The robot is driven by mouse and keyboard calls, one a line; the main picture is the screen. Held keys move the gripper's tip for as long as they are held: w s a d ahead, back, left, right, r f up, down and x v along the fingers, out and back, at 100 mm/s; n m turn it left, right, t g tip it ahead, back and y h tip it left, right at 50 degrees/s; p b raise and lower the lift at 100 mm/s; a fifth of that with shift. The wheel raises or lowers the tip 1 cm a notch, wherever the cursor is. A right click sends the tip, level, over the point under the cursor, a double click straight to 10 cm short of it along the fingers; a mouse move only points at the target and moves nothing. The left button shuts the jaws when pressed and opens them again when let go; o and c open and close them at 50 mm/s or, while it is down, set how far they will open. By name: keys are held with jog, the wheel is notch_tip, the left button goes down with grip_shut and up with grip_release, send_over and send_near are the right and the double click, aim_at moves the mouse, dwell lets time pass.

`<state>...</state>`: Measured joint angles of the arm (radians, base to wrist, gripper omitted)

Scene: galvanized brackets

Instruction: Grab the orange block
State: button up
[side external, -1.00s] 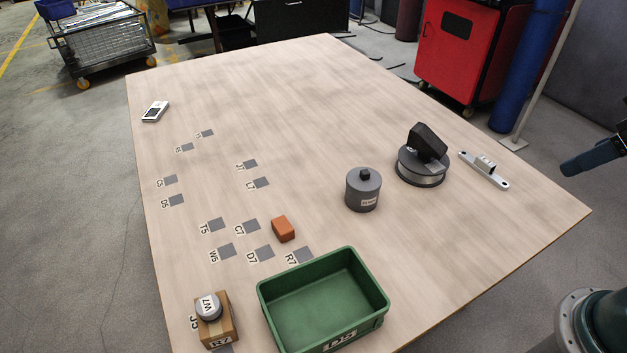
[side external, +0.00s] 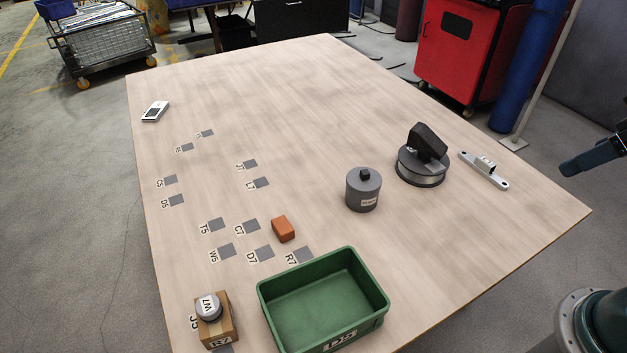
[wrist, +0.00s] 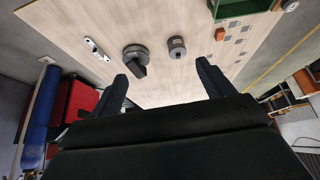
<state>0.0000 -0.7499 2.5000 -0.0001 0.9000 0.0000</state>
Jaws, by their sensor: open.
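The orange block (side external: 283,229) lies on the wooden table (side external: 300,110), just right of the grey square labelled C7 and behind the green bin. It also shows small near the top right of the wrist view (wrist: 220,34). My gripper (wrist: 160,82) is open and empty in the wrist view, with its two dark fingers spread wide. It is well away from the block and touches nothing.
An empty green bin (side external: 272,312) stands at the front. A cardboard box (side external: 222,328) with a grey round piece (side external: 208,307) on top is left of it. A lidded grey canister (side external: 363,190), a round grey device (side external: 421,170) and a metal bracket (side external: 484,171) stand to the right.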

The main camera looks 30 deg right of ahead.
jog(key=w+a+n+g+y, duration=0.1)
jog(key=w+a+n, duration=0.2)
jog(key=w, duration=0.6)
jog(key=w+a+f+n+g+y, duration=0.1)
jog(key=w+a+n, duration=0.25)
jog(key=w, duration=0.55)
jog(key=w+a+n+g+y, duration=0.1)
jog(key=w+a+n, duration=0.25)
jog(key=w, duration=0.45)
jog(key=w+a+f+n+g, duration=0.1)
jog(key=w+a+f+n, duration=0.2)
jog(key=f, duration=0.5)
jog(key=w+a+f+n+g+y, duration=0.1)
jog(key=w+a+f+n, duration=0.1)
jog(key=w+a+f, duration=0.4)
jog(key=w+a+f+n, duration=0.3)
jog(key=w+a+f, duration=0.1)
jog(key=f, duration=0.8)
jog(key=shift+w+a+f+n+g+y, duration=0.25)
jog(key=shift+w+a+n+g+y, duration=0.05)
jog(key=shift+w+a+g, duration=0.15)
send_over(283, 224)
jog(key=d, duration=0.2)
jog(key=shift+w+d+f, duration=0.1)
jog(key=shift+f, duration=3.9)
